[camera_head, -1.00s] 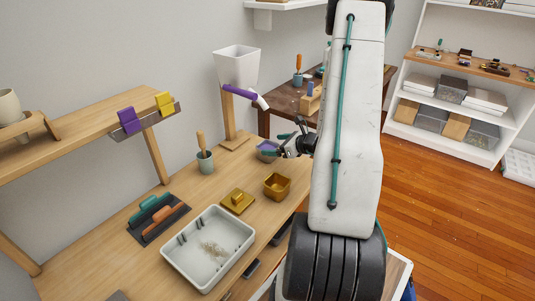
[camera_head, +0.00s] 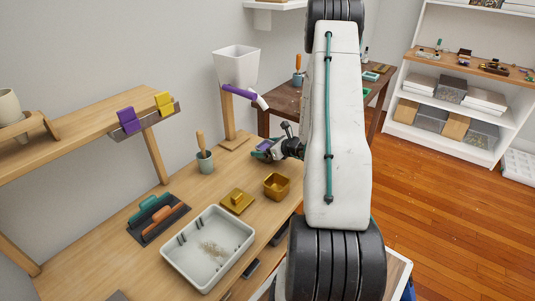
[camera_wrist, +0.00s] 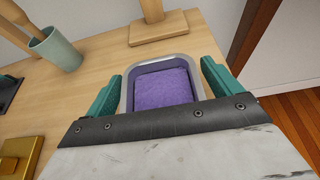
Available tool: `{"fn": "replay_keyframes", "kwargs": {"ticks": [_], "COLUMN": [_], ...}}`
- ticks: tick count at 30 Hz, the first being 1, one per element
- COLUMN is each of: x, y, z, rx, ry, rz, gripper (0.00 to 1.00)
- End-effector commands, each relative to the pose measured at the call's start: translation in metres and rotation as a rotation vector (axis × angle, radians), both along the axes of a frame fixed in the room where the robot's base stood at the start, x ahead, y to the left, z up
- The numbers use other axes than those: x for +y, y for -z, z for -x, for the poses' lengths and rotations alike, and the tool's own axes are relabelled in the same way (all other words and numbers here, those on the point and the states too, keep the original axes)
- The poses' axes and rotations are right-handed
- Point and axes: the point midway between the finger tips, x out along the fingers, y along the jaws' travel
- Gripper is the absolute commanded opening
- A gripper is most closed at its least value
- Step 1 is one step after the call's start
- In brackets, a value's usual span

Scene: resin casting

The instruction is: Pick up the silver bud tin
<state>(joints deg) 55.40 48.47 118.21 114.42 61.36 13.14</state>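The silver bud tin (camera_wrist: 158,61) is a small open tin with a pale grey rim and a purple filling. It stands upright on the wooden bench, just ahead of my wrist in the wrist view. My gripper (camera_wrist: 161,70) is open, with one teal finger on each side of the tin and a narrow gap showing beside each. The near end of the tin is hidden behind the gripper's dark bar. In the head view my gripper (camera_head: 268,151) is down at the bench, largely covering the tin; some purple (camera_head: 263,146) shows there.
A wooden post base (camera_wrist: 158,29) stands just behind the tin. A grey-green cup with tools (camera_wrist: 56,50) is to the left. A brass box (camera_head: 277,186), brass lid piece (camera_head: 237,202) and white tray (camera_head: 172,252) lie nearer on the bench.

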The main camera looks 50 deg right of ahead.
Motion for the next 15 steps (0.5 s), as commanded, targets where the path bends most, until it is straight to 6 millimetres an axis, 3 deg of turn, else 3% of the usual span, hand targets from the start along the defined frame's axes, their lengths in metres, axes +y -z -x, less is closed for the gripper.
{"fn": "replay_keyframes", "kwargs": {"ticks": [1, 5, 15], "x": [0.0000, -0.0002, -0.0006], "y": [-0.0001, -0.0002, -0.0030], "z": [0.0001, 0.0003, 0.0003], "rx": [0.000, 0.000, -0.001], "ry": [0.000, 0.000, 0.001], "rz": [0.000, 0.000, 0.001], "gripper": [0.77, 0.42, 0.38]}}
